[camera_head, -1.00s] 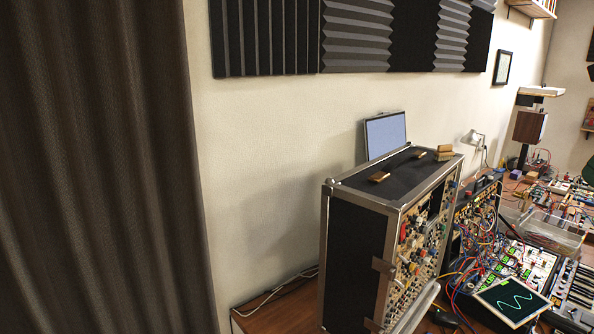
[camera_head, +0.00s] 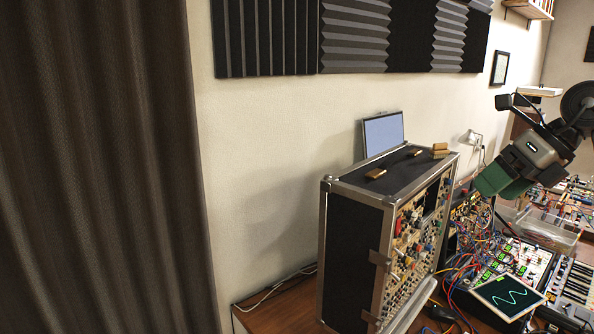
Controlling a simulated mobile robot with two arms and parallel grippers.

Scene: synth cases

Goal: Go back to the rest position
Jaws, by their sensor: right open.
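My right gripper (camera_head: 492,181) comes in from the right edge on its dark arm, pointing down and to the left. Its green finger end is in the air beside the upper right of the large rack case, in front of the wall. The gap between its fingers cannot be made out from this angle, and nothing is seen held in it. My left gripper is not in view.
A black rack case (camera_head: 352,262) with metal edges and patch panels stands on the wooden desk (camera_head: 283,308). Cabled modules (camera_head: 475,228), a small screen (camera_head: 508,296) and a keyboard (camera_head: 577,282) lie right of it. A dark curtain (camera_head: 100,170) hangs at left.

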